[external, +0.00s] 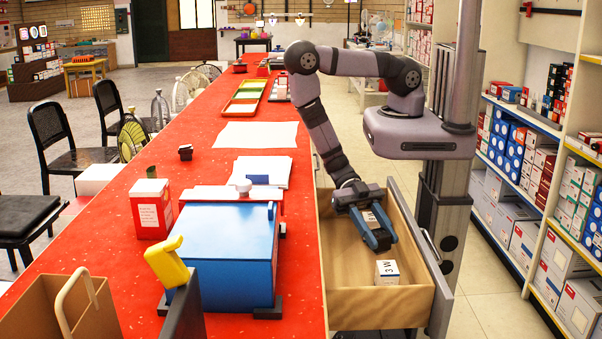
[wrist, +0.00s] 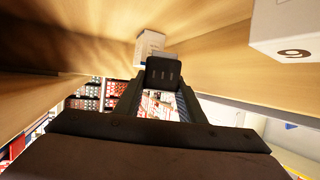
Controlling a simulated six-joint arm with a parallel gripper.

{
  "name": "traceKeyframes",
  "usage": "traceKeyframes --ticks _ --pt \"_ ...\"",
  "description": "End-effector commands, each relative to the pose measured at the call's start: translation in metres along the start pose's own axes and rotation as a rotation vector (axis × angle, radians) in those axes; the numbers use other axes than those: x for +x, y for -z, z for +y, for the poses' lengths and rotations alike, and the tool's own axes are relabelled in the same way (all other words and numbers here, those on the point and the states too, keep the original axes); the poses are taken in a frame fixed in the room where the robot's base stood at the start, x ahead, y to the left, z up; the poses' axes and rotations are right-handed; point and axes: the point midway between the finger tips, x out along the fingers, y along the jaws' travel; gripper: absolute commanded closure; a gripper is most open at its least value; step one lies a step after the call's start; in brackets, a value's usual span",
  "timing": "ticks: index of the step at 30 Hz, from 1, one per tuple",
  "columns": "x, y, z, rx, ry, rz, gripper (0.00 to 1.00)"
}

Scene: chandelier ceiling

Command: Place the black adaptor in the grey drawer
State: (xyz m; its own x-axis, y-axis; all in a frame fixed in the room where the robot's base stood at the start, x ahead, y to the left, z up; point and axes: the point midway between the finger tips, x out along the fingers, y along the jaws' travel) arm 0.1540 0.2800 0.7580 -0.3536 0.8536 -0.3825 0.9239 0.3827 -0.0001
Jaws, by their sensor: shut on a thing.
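The grey drawer (external: 440,262) is pulled open at the right of the red counter, with a wooden inside and a grey front panel. My gripper (external: 379,241) reaches down inside it, its fingers below the rim. In the wrist view my gripper (wrist: 163,80) is shut on the black adaptor (wrist: 163,73), a small dark block between the fingertips. In the external view the fingers largely hide the adaptor. Whether it touches the drawer floor I cannot tell.
A white lettered box (external: 387,272) lies in the drawer near the fingers; a white box with a digit (wrist: 287,30) shows in the wrist view. The red counter beside the drawer holds a blue box (external: 222,250) and a red-and-white box (external: 151,208). Shelves (external: 535,150) stand at right.

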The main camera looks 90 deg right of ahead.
Motion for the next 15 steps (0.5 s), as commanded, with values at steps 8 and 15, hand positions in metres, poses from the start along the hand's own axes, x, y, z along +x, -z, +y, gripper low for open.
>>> traceKeyframes --ticks 8,15 --pt "0.0077 -0.0184 0.0000 0.000 0.000 0.000 0.87" --pt "0.0076 -0.0182 0.0000 0.000 0.000 0.000 0.87"
